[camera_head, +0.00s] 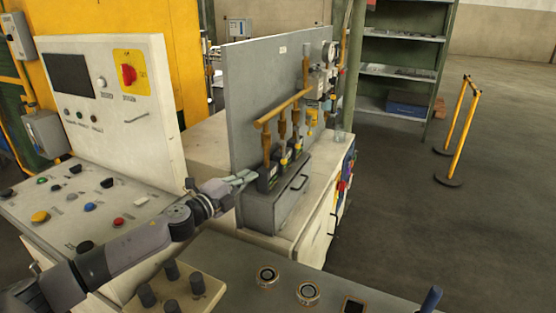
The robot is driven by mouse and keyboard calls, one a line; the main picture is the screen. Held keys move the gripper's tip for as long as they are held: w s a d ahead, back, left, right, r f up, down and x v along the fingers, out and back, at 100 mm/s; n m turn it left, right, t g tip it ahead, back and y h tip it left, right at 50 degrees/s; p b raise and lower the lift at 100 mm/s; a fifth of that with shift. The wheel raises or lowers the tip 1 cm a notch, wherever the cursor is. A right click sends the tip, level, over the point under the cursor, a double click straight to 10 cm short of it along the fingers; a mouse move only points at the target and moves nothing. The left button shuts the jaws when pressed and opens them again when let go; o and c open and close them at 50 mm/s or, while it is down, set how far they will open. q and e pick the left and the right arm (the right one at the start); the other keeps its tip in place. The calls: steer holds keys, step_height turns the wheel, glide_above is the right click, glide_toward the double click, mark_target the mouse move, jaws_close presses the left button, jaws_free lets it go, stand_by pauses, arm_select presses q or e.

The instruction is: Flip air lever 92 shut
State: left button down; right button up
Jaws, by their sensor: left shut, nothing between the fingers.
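A row of small valves with yellow and dark parts (283,163) stands under brown vertical pipes (267,145), in front of a grey upright panel (243,95). No number 92 can be read, so I cannot tell which part is air lever 92. My left gripper (252,177) is shut and empty. It points right at the near end of the valve row, close to the nearest dark valve block (268,178). I cannot tell whether it touches. My right gripper is not in view.
A grey box with a handle (283,197) sits below the valves on a pale cabinet. A button console (80,205) lies beneath my left arm. Another panel with knobs (308,292) fills the bottom. Yellow barrier posts (460,130) stand on open floor at right.

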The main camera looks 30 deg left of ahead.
arm_select(q)
steer(key=w, duration=0.1)
steer(key=p, duration=0.3)
glide_toward(284, 153)
steer(key=w, duration=0.5)
steer(key=shift+w+d+f, duration=0.15)
steer(key=shift+w+d, duration=0.05)
steer(key=shift+w, duration=0.3)
steer(key=shift+w+d+f, duration=0.15)
steer(key=shift+w, duration=0.4)
steer(key=shift+w+f+t+b, duration=0.1)
steer(key=shift+f+t+b, duration=0.15)
steer(key=shift+b, duration=0.75)
